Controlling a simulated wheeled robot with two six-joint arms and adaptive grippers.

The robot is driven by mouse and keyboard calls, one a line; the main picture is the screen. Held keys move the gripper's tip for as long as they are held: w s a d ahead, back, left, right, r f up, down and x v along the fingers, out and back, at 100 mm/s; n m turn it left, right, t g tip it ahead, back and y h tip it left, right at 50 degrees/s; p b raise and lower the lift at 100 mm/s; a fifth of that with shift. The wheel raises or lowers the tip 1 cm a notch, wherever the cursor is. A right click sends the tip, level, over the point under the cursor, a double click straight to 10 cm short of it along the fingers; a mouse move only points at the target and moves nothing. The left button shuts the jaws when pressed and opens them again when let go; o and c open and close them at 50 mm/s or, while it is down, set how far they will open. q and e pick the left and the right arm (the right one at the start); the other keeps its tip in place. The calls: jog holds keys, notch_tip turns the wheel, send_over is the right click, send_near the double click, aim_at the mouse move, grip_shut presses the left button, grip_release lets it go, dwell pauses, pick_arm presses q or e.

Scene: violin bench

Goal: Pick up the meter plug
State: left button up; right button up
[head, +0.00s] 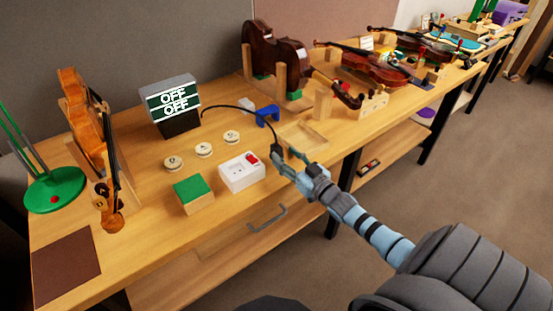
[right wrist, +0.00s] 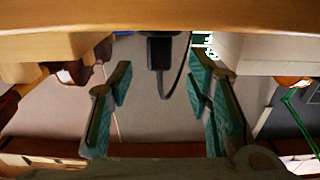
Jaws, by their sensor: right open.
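The meter plug (right wrist: 160,52) is a small black block with a black cable, standing near the front of the bench. In the head view it is a dark shape (head: 277,150) at the tip of my right gripper (head: 284,161), which partly hides it. In the right wrist view, which appears upside down, my right gripper (right wrist: 159,68) is open, with the plug between its fingertips and a gap on both sides. The cable runs back to the meter (head: 173,104), whose display reads OFF twice. My left gripper is not in view.
A white socket box (head: 241,179) with a red switch is left of the gripper. A shallow wooden tray (head: 313,133) is close on the right. A green-topped block (head: 194,194), several round discs and a blue stand (head: 267,114) are nearby.

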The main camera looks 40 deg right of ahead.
aim_at(280, 152)
jog(key=w, duration=0.4)
jog(key=shift+w+f, duration=0.1)
jog(key=shift+f, duration=0.15)
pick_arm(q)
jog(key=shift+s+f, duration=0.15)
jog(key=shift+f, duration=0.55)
pick_arm(e)
grip_shut()
notch_tip(280, 152, up, 9)
jog(key=p, duration=0.5)
jog(key=shift+d, duration=0.1)
pick_arm(q)
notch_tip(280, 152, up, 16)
jog(key=p, duration=1)
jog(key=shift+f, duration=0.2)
pick_arm(e)
notch_tip(280, 152, up, 11)
jog(key=shift+r, duration=0.15)
